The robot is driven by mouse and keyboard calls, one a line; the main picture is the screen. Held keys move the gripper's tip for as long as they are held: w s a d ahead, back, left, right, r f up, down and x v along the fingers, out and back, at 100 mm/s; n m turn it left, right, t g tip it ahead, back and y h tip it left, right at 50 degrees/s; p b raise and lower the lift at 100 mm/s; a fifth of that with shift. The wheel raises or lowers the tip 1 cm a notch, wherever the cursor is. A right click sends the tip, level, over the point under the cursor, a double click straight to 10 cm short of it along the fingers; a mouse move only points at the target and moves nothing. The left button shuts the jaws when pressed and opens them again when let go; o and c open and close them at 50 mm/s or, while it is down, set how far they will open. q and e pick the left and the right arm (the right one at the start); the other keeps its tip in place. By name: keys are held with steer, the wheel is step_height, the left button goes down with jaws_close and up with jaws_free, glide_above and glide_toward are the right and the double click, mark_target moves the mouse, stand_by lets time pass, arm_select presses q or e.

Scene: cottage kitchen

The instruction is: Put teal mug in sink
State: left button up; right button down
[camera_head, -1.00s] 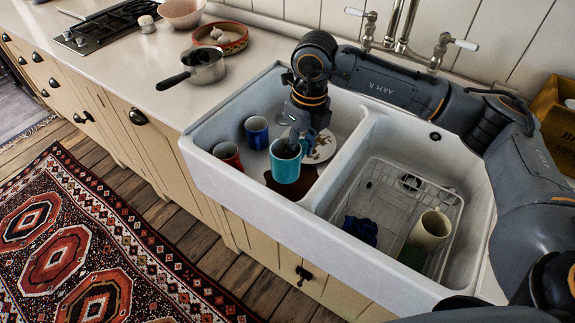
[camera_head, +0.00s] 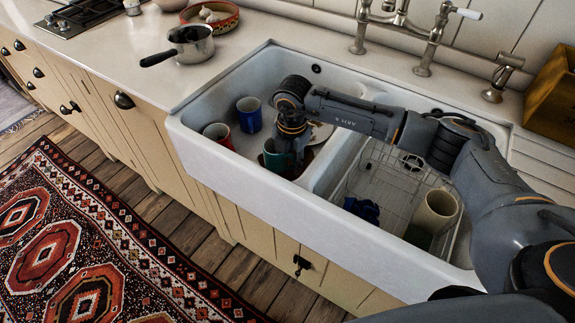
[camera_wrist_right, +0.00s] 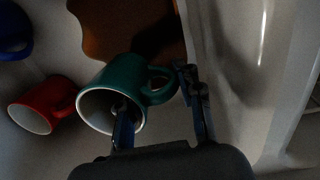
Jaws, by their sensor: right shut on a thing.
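The teal mug (camera_head: 275,156) is low inside the left basin of the white double sink (camera_head: 240,181). My right gripper (camera_head: 291,146) reaches down into that basin and is shut on the mug. In the right wrist view, the teal mug (camera_wrist_right: 122,92) has one finger inside its mouth and the other outside, near its handle. I cannot tell whether the mug touches the basin floor. My left gripper is not in view.
A plate (camera_head: 322,132) and a brown patch lie in the left basin. The right basin holds a wire rack (camera_head: 385,185), a cream mug (camera_head: 434,213) and a dark blue cloth-like item (camera_head: 362,209). A saucepan (camera_head: 190,45) stands on the counter. Taps rise behind the sink.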

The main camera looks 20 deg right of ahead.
step_height(320, 180, down, 5)
steer(key=shift+f, duration=0.2)
stand_by(0.3)
steer(key=shift+f, duration=0.2)
steer(key=c, duration=0.9)
jaws_free()
steer(key=shift+r, duration=0.1)
